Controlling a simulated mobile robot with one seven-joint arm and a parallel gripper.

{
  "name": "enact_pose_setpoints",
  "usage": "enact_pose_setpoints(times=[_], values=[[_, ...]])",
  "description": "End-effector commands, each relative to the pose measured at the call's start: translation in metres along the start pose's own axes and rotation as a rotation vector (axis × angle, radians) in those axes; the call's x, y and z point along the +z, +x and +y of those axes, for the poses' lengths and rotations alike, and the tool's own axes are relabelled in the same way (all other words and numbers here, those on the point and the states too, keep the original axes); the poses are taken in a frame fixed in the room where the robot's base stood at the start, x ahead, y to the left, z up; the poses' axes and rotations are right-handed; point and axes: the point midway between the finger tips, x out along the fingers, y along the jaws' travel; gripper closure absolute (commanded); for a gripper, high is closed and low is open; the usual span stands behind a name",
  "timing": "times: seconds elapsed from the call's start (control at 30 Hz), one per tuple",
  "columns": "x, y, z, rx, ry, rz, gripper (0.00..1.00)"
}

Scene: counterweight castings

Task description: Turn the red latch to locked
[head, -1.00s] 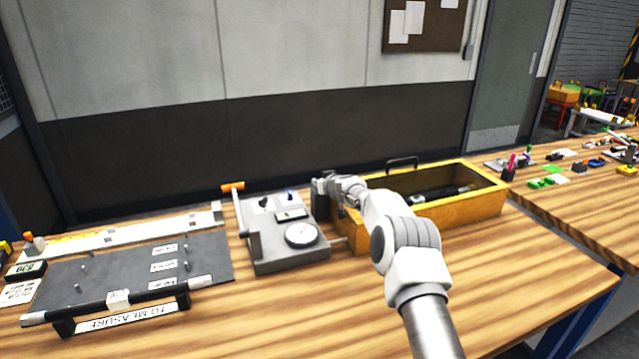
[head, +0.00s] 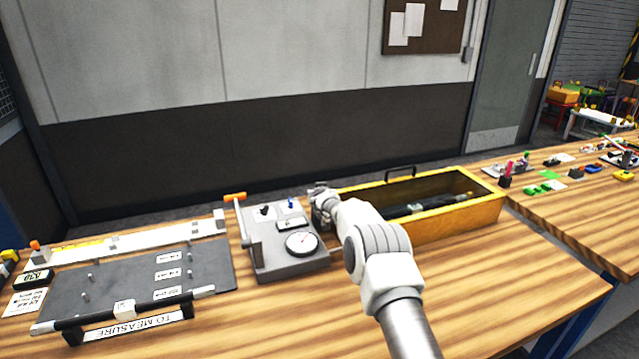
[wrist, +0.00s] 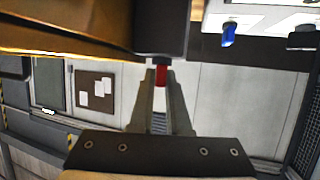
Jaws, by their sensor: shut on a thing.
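The red latch (wrist: 160,75) shows in the wrist view as a small red piece below a dark block, between my fingertips. My gripper (wrist: 159,88) is shut on it. In the head view my gripper (head: 318,200) is at the right side of the grey gauge fixture (head: 284,255), beside the yellow crate. The latch is hidden there behind my gripper and arm. I cannot tell its angle or read any lock mark.
The yellow crate (head: 455,226) with dark items inside stands close right of the fixture. An orange-handled lever (head: 236,197) and a blue knob (head: 290,203) are on the fixture. A grey "TO MEASURE" board (head: 120,276) lies left. The front of the bench is clear.

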Motion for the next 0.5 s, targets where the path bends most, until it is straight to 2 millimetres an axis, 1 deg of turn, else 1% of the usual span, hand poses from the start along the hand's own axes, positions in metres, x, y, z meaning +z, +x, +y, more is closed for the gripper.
enact_pose_setpoints(times=[0.03, 0.3, 0.5], values=[[-0.007, -0.003, -0.003, 0.023, 0.008, -0.002, 1.00], [0.002, 0.001, -0.001, 0.140, 0.063, -0.001, 1.00], [0.003, 0.002, -0.001, 0.199, 0.087, 0.000, 1.00]])
